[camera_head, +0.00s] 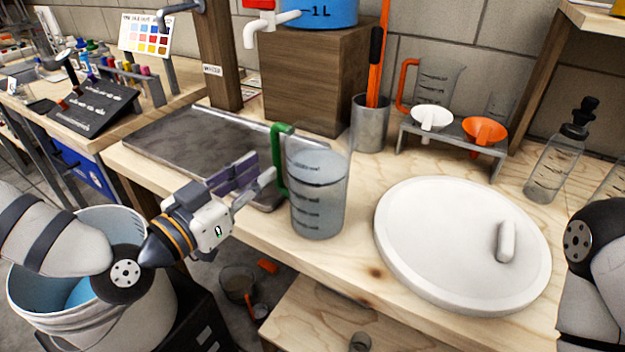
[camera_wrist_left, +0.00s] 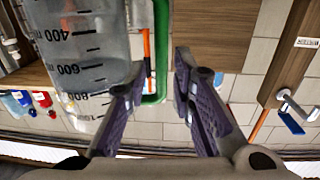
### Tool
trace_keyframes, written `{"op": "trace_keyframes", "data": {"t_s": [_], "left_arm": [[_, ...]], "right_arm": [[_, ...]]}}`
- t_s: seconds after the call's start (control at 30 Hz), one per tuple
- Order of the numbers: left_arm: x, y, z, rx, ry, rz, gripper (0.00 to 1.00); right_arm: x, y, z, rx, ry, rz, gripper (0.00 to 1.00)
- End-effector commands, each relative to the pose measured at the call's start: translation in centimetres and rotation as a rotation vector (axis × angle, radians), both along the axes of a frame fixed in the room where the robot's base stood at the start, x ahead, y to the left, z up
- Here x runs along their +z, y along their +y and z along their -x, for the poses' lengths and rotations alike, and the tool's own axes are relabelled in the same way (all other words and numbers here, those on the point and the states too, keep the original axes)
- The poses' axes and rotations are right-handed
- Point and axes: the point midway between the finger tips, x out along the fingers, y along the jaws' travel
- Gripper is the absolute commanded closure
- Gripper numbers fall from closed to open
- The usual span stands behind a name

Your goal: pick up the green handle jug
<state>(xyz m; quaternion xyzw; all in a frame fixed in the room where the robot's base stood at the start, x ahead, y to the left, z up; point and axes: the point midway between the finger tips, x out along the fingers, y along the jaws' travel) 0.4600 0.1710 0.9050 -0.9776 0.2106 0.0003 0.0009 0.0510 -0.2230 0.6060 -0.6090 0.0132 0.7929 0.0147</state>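The green handle jug (camera_head: 318,195) stands upright on the wooden workbench. It is clear, with dark level marks and what looks like liquid inside. Its green handle (camera_head: 280,155) is on its left side, facing my left gripper (camera_head: 259,170). The left gripper is open, its fingertips close to the handle. In the left wrist view, the handle (camera_wrist_left: 160,48) shows between the open fingers (camera_wrist_left: 158,76), and the marked jug body (camera_wrist_left: 80,45) is at the left. I cannot tell whether a finger touches the jug. My right gripper is out of view; only part of that arm shows.
A round white lid (camera_head: 440,245) lies right of the jug. A grey metal tray (camera_head: 185,135) is behind the gripper. A metal cup (camera_head: 370,125) and a funnel rack (camera_head: 455,135) stand behind. A white bucket (camera_head: 100,310) is below my left arm.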

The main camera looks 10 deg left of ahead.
Motion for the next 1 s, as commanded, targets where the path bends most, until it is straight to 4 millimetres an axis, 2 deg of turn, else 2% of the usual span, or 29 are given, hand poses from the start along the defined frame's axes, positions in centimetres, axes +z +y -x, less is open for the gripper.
{"op": "trace_keyframes", "data": {"t_s": [0.23, 0.37, 0.57, 0.67, 0.7, 1.0], "left_arm": [[0.0, -1.5, -3.9, 0.000, 0.002, 0.001, 0.77], [0.1, -2.1, -5.3, 0.000, 0.001, 0.002, 0.77], [0.3, -2.2, -5.4, 0.000, -0.001, 0.003, 0.77], [0.3, -2.2, -5.4, 0.000, -0.001, 0.003, 0.98], [0.3, -2.2, -5.4, 0.000, 0.000, 0.002, 1.00], [0.5, -2.2, -5.4, 0.001, -0.006, 0.005, 1.00]], "right_arm": [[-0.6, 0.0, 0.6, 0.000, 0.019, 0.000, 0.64], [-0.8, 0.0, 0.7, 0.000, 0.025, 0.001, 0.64], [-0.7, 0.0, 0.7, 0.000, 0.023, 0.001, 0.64], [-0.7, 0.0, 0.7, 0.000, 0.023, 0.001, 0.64], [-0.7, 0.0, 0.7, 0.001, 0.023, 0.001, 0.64], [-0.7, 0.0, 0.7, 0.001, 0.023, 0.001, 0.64]]}}
